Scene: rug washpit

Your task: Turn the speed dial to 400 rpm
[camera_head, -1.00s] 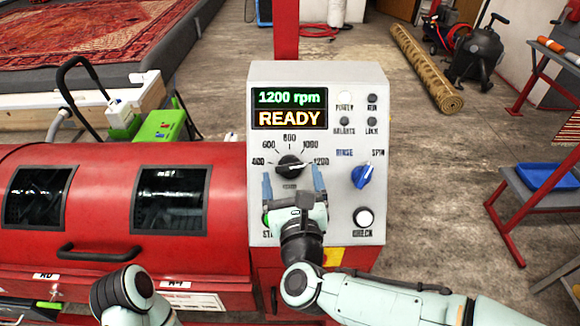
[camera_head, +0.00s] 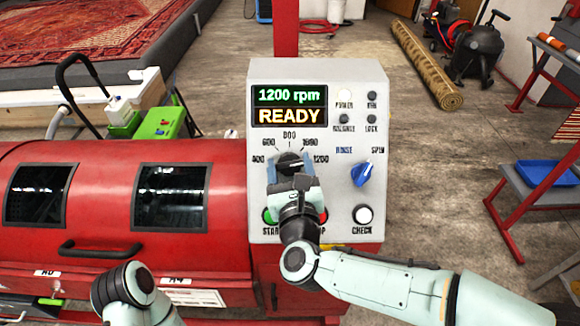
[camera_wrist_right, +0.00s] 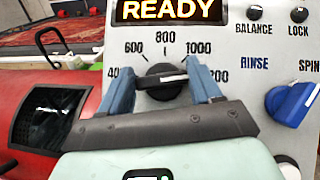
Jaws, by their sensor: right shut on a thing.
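The speed dial (camera_head: 289,162) is a black knob on the grey control panel, ringed by marks from 400 to 1200. The display (camera_head: 289,106) above it reads 1200 rpm and READY. My right gripper (camera_head: 292,170) is at the dial, its blue fingers on either side of the knob. In the right wrist view the fingers (camera_wrist_right: 165,84) are shut on the dial (camera_wrist_right: 163,93), whose pointer bar lies nearly level, toward the 1200 side. The gripper hides part of the dial's lower side. My left arm shows at the bottom left, but its gripper is out of view.
The blue rinse/spin knob (camera_head: 362,174) and white check button (camera_head: 363,215) sit right of the dial. The green start button (camera_head: 269,215) and red stop button (camera_head: 323,215) are partly behind my right gripper. A red machine drum (camera_head: 110,170) stands left.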

